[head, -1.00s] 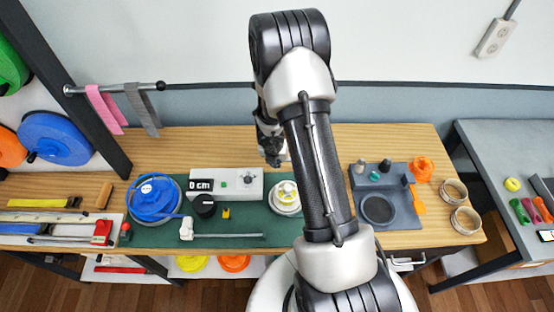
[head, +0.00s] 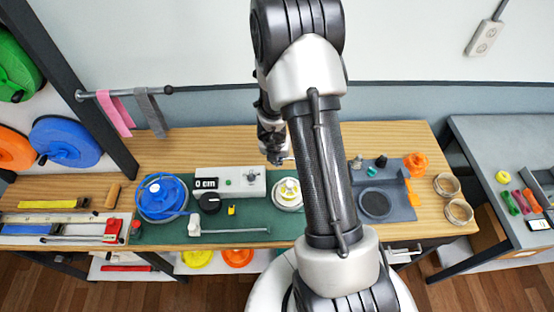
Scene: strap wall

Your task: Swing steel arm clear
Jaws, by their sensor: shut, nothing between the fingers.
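A thin steel arm (head: 235,231) lies level along the front of the green mat, running right from a small white block (head: 195,225). Behind the steel arm stands a white box with a "0 cm" display (head: 207,183) and a black knob (head: 209,203). My gripper (head: 280,160) is shut and empty, above the back of the bench behind the spool and apart from the steel arm. My own arm covers the bench right of the spool.
A small yellow piece (head: 232,210) sits between knob and spool. To the right are a grey tray (head: 400,206), an orange dispenser (head: 416,164) and two rings (head: 458,211). Pink and grey straps (head: 150,112) hang from a rail at the left. The bench's back strip is mostly clear.

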